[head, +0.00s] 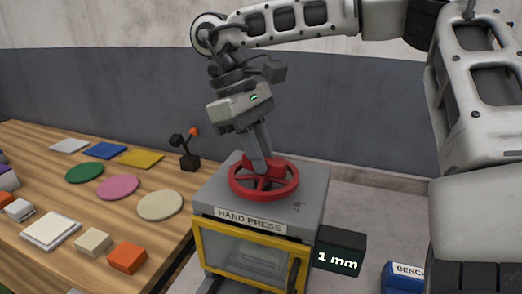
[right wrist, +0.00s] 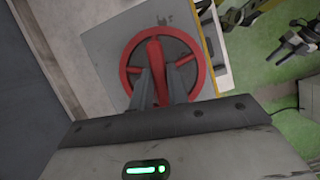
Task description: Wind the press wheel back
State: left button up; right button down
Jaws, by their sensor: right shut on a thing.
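The red press wheel (head: 292,184) lies flat on top of the grey hand press (head: 310,209), which has a "HAND PRESS" label and a yellow-framed clear front. My right gripper (head: 261,163) reaches down from above with its fingers at the wheel. A dark display (head: 338,252) on the press's right side reads "1 mm".
A wooden table (head: 120,217) on the left holds coloured discs, flat squares and blocks. A small dark stand with an orange ball (head: 193,131) is at its right edge. A blue "BENCH" box (head: 400,278) sits low right. A grey wall is behind.

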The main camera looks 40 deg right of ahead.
pick_arm(q)
jog(key=shift+r, duration=0.1)
dwell(0.5)
pick_arm(e)
jog(key=c, duration=1.4)
grip_release()
jog(key=shift+o, duration=0.2)
jog(key=shift+r, duration=0.15)
